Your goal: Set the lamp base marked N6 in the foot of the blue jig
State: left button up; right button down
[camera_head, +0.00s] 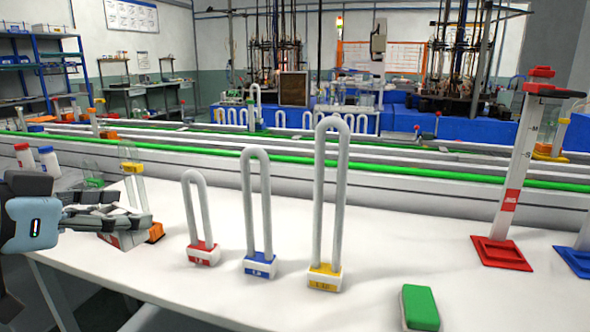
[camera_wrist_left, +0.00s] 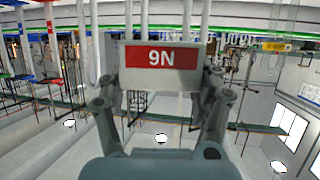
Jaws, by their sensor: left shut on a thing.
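My left gripper (camera_head: 118,222) is at the left of the head view, shut on a pale grey lamp base. In the left wrist view the lamp base (camera_wrist_left: 160,78) sits between both fingers. Its red label reads 9N in this upside-down view, so N6 when turned upright. In the head view the base is largely hidden by the fingers. The blue jig (camera_head: 574,262) is at the far right edge, with only its blue foot and part of its post in frame. The lamp base is far from it, across the table. My right gripper is not in view.
Three U-shaped tubes stand on the white table in red (camera_head: 203,254), blue (camera_head: 261,266) and yellow (camera_head: 325,278) stands. A red jig (camera_head: 501,251) stands left of the blue one. A green block (camera_head: 419,307) lies near the front. Conveyor rails run behind the table.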

pick_arm(q)
jog(key=s+d+r, duration=0.1)
jog(key=s, duration=0.1)
jog(key=s+d+r, duration=0.1)
jog(key=r, duration=0.1)
jog(key=shift+s+d+r, duration=0.2)
jog(key=shift+s+d, duration=0.15)
jog(key=shift+d, duration=0.05)
jog(key=shift+n+y, duration=0.3)
jog(key=shift+n, duration=0.1)
jog(key=w+a+f, duration=0.1)
jog(key=w, duration=0.1)
jog(key=w+a+f+p, duration=0.1)
jog(key=w+a+f, duration=0.2)
jog(key=w+f, duration=0.1)
jog(key=shift+w+a+f+p, duration=0.25)
jog(key=shift+a+p, duration=0.05)
jog(key=w+a+f+n+t+y+p, duration=0.1)
jog(key=w+f+p, duration=0.2)
jog(key=w+f, duration=0.2)
jog(key=w+d+f+p, duration=0.2)
jog(key=w+d+p, duration=0.3)
jog(key=d, duration=0.4)
jog(key=shift+w+d+f+y, duration=0.3)
jog(key=shift+w+d, duration=0.1)
jog(key=shift+w, duration=0.25)
